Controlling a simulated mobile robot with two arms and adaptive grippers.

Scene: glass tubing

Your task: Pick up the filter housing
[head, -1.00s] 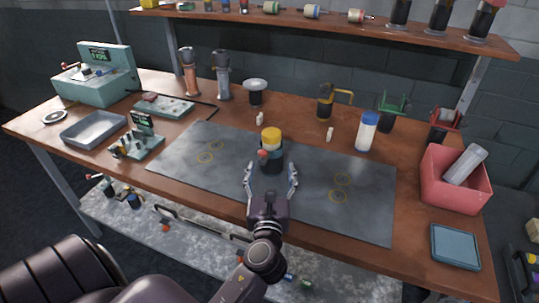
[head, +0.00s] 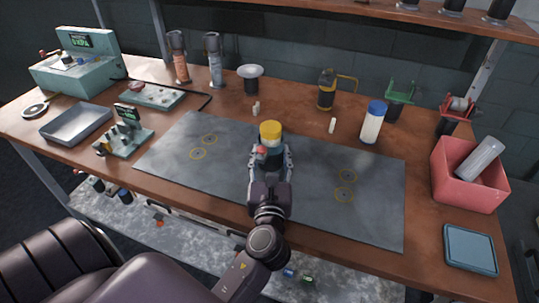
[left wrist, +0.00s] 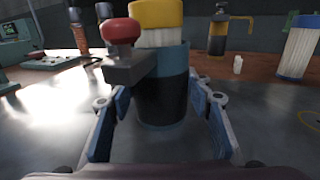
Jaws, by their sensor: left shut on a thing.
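The filter housing (head: 269,161) is a dark upright cup with a blue-green upper band. A side block with a red knob sticks out on its left. A yellow-capped white pleated cartridge (head: 270,131) stands in its top. The housing also shows large in the left wrist view (left wrist: 163,97). My left gripper (head: 270,153) is shut on the housing, one finger on each side, over the grey mat (head: 225,165). Whether the housing's base touches the mat is hard to tell. My right gripper is not in view.
A blue-capped white cartridge (head: 371,125) stands behind right. A red bin (head: 465,183) and a blue tray (head: 470,249) are at the right. A grey tray (head: 76,122) and small device (head: 124,138) are left. The mat's two sides are clear.

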